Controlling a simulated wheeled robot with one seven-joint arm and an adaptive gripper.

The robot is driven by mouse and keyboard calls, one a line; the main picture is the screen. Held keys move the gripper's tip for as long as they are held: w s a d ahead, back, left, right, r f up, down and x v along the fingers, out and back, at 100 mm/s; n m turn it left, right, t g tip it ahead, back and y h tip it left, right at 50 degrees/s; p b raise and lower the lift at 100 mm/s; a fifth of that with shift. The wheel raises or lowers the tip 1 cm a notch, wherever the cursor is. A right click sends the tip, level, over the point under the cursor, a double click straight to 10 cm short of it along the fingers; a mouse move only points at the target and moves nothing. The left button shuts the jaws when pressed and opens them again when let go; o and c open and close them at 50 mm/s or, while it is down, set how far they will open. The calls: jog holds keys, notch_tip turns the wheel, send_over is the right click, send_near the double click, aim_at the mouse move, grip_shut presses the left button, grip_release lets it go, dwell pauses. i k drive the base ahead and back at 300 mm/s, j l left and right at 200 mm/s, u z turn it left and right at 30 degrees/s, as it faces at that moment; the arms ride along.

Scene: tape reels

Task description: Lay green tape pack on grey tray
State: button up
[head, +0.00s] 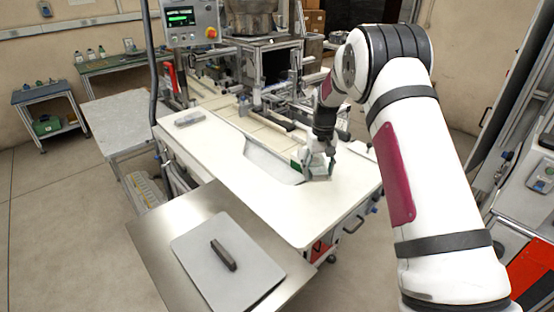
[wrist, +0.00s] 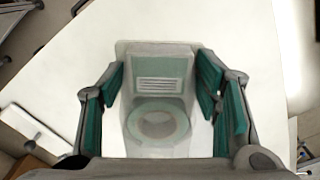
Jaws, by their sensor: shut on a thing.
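The green tape pack (wrist: 157,92) is a pale, greenish pack with a lined label and a ring-shaped reel. In the wrist view it sits between the green-padded fingers of my gripper (wrist: 163,75), which is shut on it. In the head view my gripper (head: 318,163) is low at the right part of the white worktop, and the pack is small and partly hidden there. I cannot tell whether the pack touches the worktop. The grey tray (head: 197,247) lies flat on a steel side table at the front, left of and nearer than my gripper.
A dark grey bar (head: 223,254) lies in the middle of the tray, with bare tray around it. The white worktop (head: 265,199) between gripper and tray is mostly clear. A grey flat item (head: 188,119) lies at its far left. Machine frames stand behind.

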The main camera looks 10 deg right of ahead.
aim_at(271, 168)
jog(key=i+l+u, duration=0.1)
jog(key=l, duration=0.2)
jog(key=i+l, duration=0.2)
jog(key=l, duration=0.15)
jog(key=i+l+u, duration=0.15)
jog(key=l, duration=0.15)
jog(key=i+l, duration=0.15)
jog(key=l, duration=0.2)
jog(key=i+l+u, duration=0.15)
jog(key=l, duration=0.2)
jog(key=i+l+u, duration=0.1)
jog(key=i+l, duration=0.15)
jog(key=l, duration=0.2)
